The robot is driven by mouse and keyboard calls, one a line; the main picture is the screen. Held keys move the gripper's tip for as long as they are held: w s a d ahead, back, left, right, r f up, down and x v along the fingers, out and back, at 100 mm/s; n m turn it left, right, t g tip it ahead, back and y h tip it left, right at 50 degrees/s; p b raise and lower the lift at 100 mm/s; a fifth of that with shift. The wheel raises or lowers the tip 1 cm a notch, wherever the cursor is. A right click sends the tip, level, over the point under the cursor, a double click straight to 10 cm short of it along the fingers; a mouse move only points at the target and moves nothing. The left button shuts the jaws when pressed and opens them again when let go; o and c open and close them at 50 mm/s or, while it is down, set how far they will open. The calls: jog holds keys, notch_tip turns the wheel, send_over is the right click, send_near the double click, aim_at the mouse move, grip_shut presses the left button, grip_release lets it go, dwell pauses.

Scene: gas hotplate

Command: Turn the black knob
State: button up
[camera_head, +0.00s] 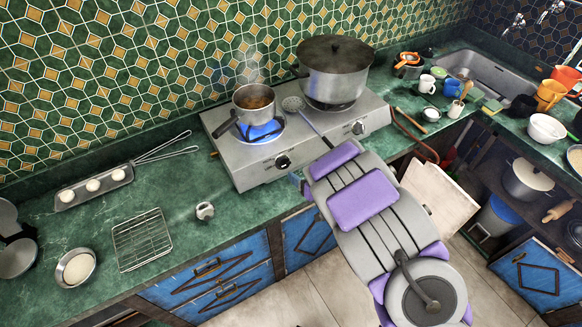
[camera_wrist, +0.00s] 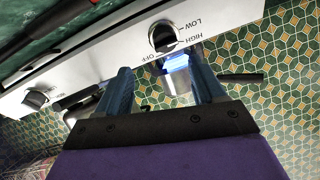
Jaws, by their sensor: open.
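The black knob (camera_head: 283,161) is on the sloped front of the silver gas hotplate (camera_head: 238,178), below the left burner. In the wrist view the knob (camera_wrist: 163,36) sits at the upper middle, with LOW, HIGH and OFF printed around it. My gripper (camera_wrist: 160,62) is open and empty. Its two blue fingers are spread apart, and the knob shows beyond the gap between their tips, apparently not touched. In the head view my purple and grey arm reaches to the hotplate's front and hides most of the gripper.
A second knob (camera_head: 358,127) is on the right of the hotplate. A small pot (camera_head: 254,106) steams over a lit blue flame (camera_head: 262,131). A large lidded pot (camera_head: 335,72) stands on the right burner. A skimmer (camera_head: 293,104) lies between them.

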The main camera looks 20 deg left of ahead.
aim_at(287, 165)
jog(key=x, duration=0.5)
jog(key=s+a+x, duration=0.1)
jog(key=x, duration=0.1)
jog(key=shift+w+a+f+b, duration=0.1)
jog(key=shift+a+f+b, duration=0.1)
jog(key=shift+b, duration=0.2)
jog(key=shift+w+a, duration=0.1)
jog(key=shift+w, duration=0.2)
jog(key=shift+w+d, duration=0.3)
jog(key=shift+w, duration=0.2)
jog(key=shift+a+f, duration=0.25)
jog(key=shift+a, duration=0.85)
jog(key=shift+c, duration=0.4)
jog(key=shift+w+d, duration=0.1)
jog(key=shift+d, duration=0.35)
jog(key=c, duration=0.9)
jog(key=shift+c, duration=0.2)
